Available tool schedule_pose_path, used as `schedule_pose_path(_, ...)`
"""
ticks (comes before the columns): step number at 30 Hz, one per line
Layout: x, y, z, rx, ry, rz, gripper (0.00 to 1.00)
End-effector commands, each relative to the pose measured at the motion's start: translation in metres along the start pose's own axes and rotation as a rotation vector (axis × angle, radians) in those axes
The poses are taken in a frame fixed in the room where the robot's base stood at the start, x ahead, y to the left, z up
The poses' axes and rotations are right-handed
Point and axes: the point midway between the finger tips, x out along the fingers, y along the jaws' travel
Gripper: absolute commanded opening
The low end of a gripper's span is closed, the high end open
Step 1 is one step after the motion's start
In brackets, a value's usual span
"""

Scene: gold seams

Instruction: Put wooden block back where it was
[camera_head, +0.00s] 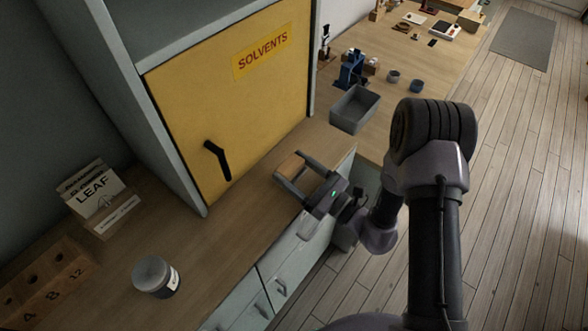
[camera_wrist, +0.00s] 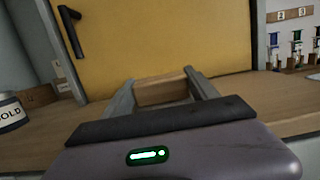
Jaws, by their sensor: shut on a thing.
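The wooden block (camera_head: 291,165) is a small light-brown block at the right end of the wooden counter, in front of the yellow cabinet door. My gripper (camera_head: 287,172) is shut on it, with one finger on each side. In the wrist view the block (camera_wrist: 161,90) sits between the two fingers of my gripper (camera_wrist: 162,92). The block is at or just above the counter top; I cannot tell whether it touches.
The yellow "SOLVENTS" door (camera_head: 235,105) with a black handle (camera_head: 217,160) is shut behind the block. A labelled jar (camera_head: 156,277), "LEAF" packets (camera_head: 92,196) and a holed wooden rack (camera_head: 42,285) stand left. A grey bin (camera_head: 355,109) stands beyond. The counter between is clear.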

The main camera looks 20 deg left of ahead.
Motion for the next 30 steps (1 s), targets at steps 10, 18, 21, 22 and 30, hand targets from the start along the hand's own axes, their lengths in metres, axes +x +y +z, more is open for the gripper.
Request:
schedule_pose_path(10,-0.001,0.0,-0.002,0.0,0.0,0.0,0.89)
schedule_pose_path(18,-0.008,-0.002,0.001,0.001,0.001,-0.004,0.89)
schedule_pose_path(21,-0.03,-0.002,0.001,0.003,0.001,-0.007,0.89)
schedule_pose_path(22,-0.038,-0.002,0.002,0.004,0.001,-0.008,0.89)
schedule_pose_path(30,-0.101,-0.002,0.002,0.001,0.0,-0.005,0.89)
